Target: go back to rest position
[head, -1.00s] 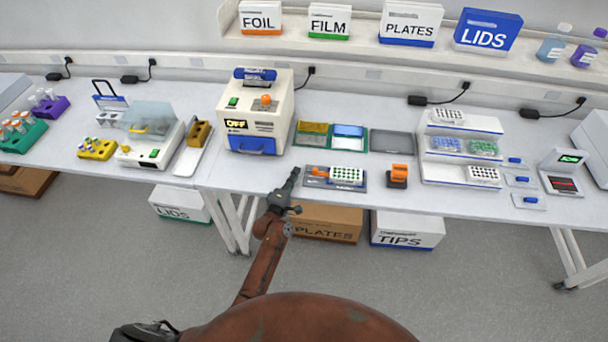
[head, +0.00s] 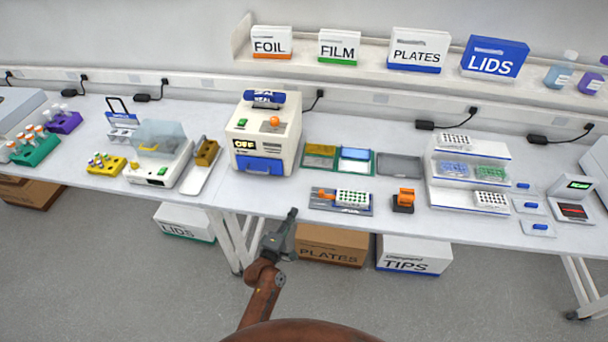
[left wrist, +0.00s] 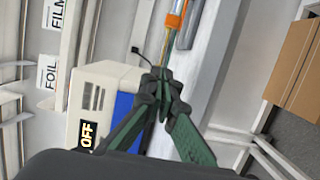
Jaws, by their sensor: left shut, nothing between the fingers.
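My left gripper (head: 291,214) is in the head view just in front of the bench's front edge, left of the white well plate on its grey mat. Its fingers are together and hold nothing. In the left wrist view the closed fingertips (left wrist: 161,75) point up the picture, along the front edge of the bench. My right gripper is in neither view.
The white bench (head: 270,203) carries a sealer (head: 264,137) reading OFF, a plate (head: 352,198) on a mat, an orange-topped block (head: 404,200) and a stepped rack (head: 468,178). Boxes marked PLATES (head: 331,246) and TIPS (head: 414,256) stand below. Open floor lies in front.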

